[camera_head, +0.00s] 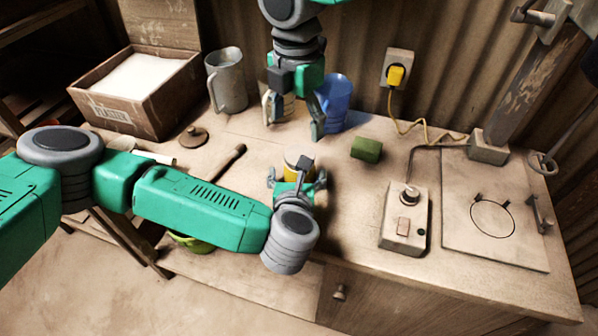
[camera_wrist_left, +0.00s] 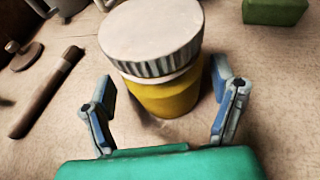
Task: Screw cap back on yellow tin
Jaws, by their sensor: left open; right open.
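The yellow tin (camera_head: 291,157) stands upright on the workbench, mostly hidden by my left gripper in the head view. In the left wrist view the yellow tin (camera_wrist_left: 168,97) carries a pale, ribbed cap (camera_wrist_left: 150,35) on top. A light band shows under the cap's rim; I cannot tell how tightly it sits. My left gripper (camera_wrist_left: 163,84) is open, with one finger on each side of the tin's body and visible space beside it. My right gripper (camera_head: 295,122) is open and empty, pointing down just behind and above the tin.
A blue cup (camera_head: 335,98) stands close to my right gripper, and a metal mug (camera_head: 226,82) left of it. A green block (camera_head: 366,149) and a control box (camera_head: 404,222) lie to the right. A plaster box (camera_head: 120,116), a round lid (camera_head: 193,137) and a dark wooden tool (camera_head: 226,163) are left.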

